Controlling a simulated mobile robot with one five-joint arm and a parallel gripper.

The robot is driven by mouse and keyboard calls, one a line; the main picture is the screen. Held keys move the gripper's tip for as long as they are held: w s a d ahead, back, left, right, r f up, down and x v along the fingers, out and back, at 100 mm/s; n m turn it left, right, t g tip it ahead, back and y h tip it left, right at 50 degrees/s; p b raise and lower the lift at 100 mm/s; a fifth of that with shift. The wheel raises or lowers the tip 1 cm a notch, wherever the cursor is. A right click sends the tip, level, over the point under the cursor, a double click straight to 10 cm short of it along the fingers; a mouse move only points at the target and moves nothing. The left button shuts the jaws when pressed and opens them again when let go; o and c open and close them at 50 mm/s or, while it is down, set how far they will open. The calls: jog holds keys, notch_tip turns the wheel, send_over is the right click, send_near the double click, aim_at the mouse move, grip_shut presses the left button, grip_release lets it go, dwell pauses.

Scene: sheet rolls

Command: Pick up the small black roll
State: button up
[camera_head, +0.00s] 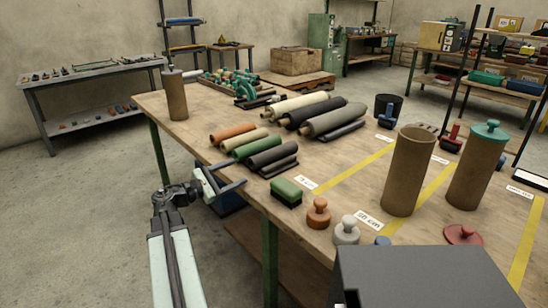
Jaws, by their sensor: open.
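The small black roll (272,154) lies on the wooden workbench (330,192), at the near end of a row of small rolls. A thinner dark piece (283,167) lies right along its near side. The small green roll (248,149) lies close on its far side. My gripper (238,186) is at the bench's left edge, to the left of and below the black roll in the picture. It is open and apart from the roll, with nothing seen between its fingers. Its exact height against the bench top is hard to tell.
Small beige (244,138) and orange (231,134) rolls lie beyond the green one. Large rolls (333,118) lie behind. A green-topped brush or block (286,192) and an orange knobbed piece (318,213) stand nearer. An upright brown tube (409,170) stands right. A dark box-like shape covers the bottom right.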

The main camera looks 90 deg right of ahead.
aim_at(251, 165)
jog(key=x, duration=0.6)
jog(key=shift+w+r, duration=0.1)
grip_shut()
